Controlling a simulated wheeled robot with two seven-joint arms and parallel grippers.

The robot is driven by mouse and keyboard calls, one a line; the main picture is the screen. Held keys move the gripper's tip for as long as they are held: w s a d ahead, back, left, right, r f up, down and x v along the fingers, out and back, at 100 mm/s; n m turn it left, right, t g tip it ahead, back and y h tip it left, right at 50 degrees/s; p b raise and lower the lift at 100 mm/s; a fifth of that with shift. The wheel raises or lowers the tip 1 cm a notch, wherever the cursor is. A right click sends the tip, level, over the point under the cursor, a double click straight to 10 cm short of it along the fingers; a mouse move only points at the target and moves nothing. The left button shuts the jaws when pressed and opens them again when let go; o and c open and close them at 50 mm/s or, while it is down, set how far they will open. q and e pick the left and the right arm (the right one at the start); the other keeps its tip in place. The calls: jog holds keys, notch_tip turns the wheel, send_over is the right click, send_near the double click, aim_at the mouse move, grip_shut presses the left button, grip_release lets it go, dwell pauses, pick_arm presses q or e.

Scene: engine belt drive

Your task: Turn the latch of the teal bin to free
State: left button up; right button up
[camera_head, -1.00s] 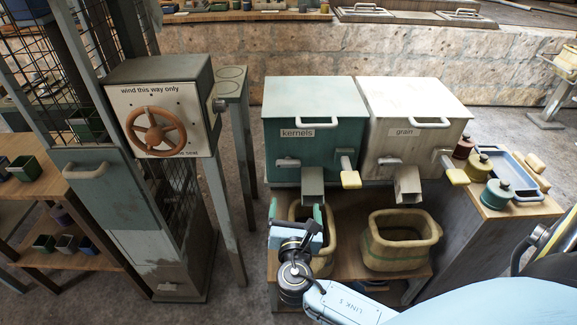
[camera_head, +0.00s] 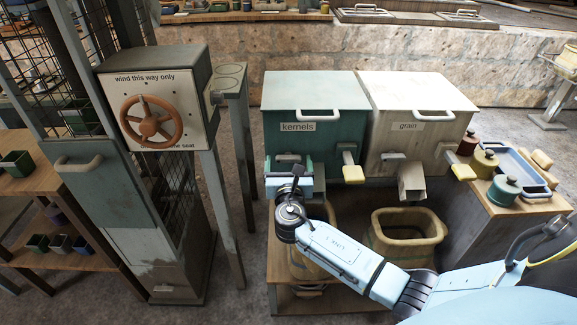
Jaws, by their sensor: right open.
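The teal bin (camera_head: 340,135), labelled "kernels", stands left of the cream grain bin. At its front right is a grey lever with a yellow grip (camera_head: 353,174); I cannot tell whether this is the latch. My right gripper (camera_head: 288,163) is open at the lower left of the bin's front, left of the lever and apart from it. Its green-edged fingers are spread. A grey part of the bin shows between or just behind the fingers; contact cannot be told. My gripper and arm hide the bin's spout. My left gripper is not in view.
The grain bin (camera_head: 417,88) has a similar yellow-gripped lever (camera_head: 463,172). A basket (camera_head: 403,228) stands below it; another is partly behind my right arm. A cabinet with an orange wheel (camera_head: 151,122) stands left. Jars and a blue tray (camera_head: 522,176) sit at right.

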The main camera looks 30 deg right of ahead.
jog(key=shift+w+d, duration=0.15)
jog(key=shift+w, duration=0.05)
jog(key=c, duration=1)
